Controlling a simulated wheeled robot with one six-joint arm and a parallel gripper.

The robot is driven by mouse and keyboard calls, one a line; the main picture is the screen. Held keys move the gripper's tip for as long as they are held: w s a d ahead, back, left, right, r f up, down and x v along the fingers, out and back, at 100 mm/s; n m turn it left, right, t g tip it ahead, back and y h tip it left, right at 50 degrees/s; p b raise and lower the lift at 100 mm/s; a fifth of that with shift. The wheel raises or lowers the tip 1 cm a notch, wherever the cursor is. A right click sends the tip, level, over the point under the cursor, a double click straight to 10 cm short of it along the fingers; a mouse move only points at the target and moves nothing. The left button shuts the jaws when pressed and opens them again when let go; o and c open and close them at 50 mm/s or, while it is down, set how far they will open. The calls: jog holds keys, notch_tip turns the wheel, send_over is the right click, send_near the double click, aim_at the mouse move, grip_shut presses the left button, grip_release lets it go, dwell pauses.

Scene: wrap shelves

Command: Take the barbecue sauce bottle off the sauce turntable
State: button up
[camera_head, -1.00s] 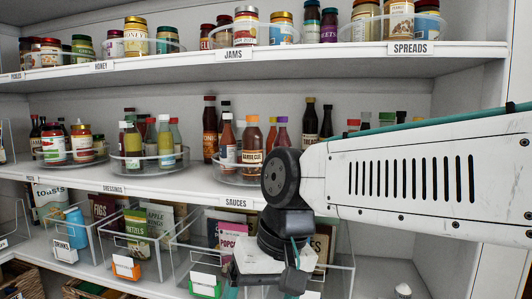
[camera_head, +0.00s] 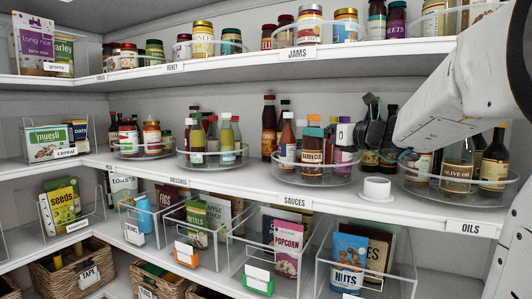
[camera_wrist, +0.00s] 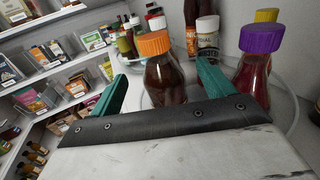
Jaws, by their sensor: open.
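The barbecue sauce bottle (camera_head: 312,154), dark red-brown with an orange cap, stands upright on the clear sauce turntable (camera_head: 322,181), near its front. In the wrist view the bottle (camera_wrist: 165,82) stands ahead of my gripper (camera_wrist: 161,75). The two green fingers are open, one on each side of the bottle, with visible gaps beside it. The lower part of the bottle is hidden by my gripper's body. A purple-capped bottle (camera_wrist: 253,68) stands just right of the right finger.
Several other sauce bottles crowd the turntable, including a red one (camera_head: 287,140) left of the barbecue sauce. The oils turntable (camera_head: 445,184) is to the right and the dressings turntable (camera_head: 213,162) to the left. The shelf above (camera_head: 250,62) limits height.

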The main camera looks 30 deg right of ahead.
jog(key=x, duration=0.5)
jog(key=shift+w+a+f, duration=0.1)
jog(key=shift+w+f, duration=0.2)
jog(key=shift+w, duration=0.05)
jog(key=c, duration=1.8)
jog(key=shift+o, duration=0.2)
jog(key=shift+r, duration=0.1)
